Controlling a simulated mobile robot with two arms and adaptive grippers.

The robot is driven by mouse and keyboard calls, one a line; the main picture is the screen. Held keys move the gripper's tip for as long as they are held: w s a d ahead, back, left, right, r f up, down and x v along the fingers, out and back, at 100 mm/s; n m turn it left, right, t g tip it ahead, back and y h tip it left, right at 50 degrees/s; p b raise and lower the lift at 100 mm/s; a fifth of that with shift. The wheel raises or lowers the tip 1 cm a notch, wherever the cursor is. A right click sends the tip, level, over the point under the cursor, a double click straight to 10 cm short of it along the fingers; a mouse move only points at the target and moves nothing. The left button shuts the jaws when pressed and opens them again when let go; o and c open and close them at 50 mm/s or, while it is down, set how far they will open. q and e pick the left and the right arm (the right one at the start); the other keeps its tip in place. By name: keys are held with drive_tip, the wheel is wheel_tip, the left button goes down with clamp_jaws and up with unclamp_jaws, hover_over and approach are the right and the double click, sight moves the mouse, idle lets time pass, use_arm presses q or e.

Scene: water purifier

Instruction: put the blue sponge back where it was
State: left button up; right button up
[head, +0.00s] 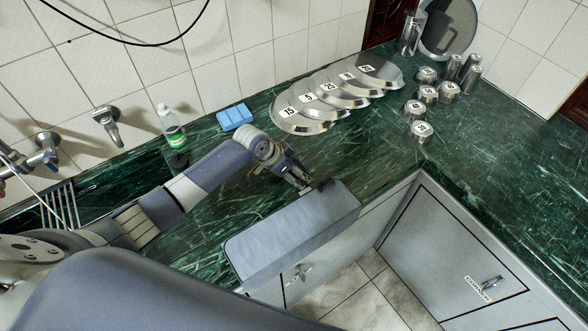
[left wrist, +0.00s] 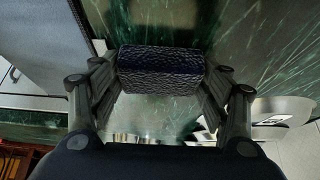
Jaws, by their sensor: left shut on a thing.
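My left gripper (head: 300,182) reaches in from the left over the green counter, near its front edge. In the left wrist view it is shut on the blue sponge (left wrist: 160,70), a dark, rough-textured block held crosswise between the two fingers. In the head view the sponge is mostly hidden at the fingertips. A light blue block-shaped thing (head: 235,117) lies on the counter by the wall, behind the left arm; I cannot tell exactly what it is. My right gripper is in neither view.
A green-labelled bottle (head: 171,127) stands left of the light blue thing. Several numbered metal lids (head: 300,112) lie overlapped along the wall. Metal canisters (head: 421,131) stand on the right. A sink rack (head: 60,207) and taps (head: 45,152) are at left. The right counter (head: 520,165) is clear.

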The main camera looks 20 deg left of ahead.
use_arm(q)
drive_tip(key=o, duration=1.1)
drive_tip(key=shift+f, duration=0.1)
drive_tip(key=shift+r, duration=0.25)
drive_tip(key=v, duration=1.2)
drive_tip(key=shift+b, duration=0.45)
drive_tip(key=shift+f, duration=0.1)
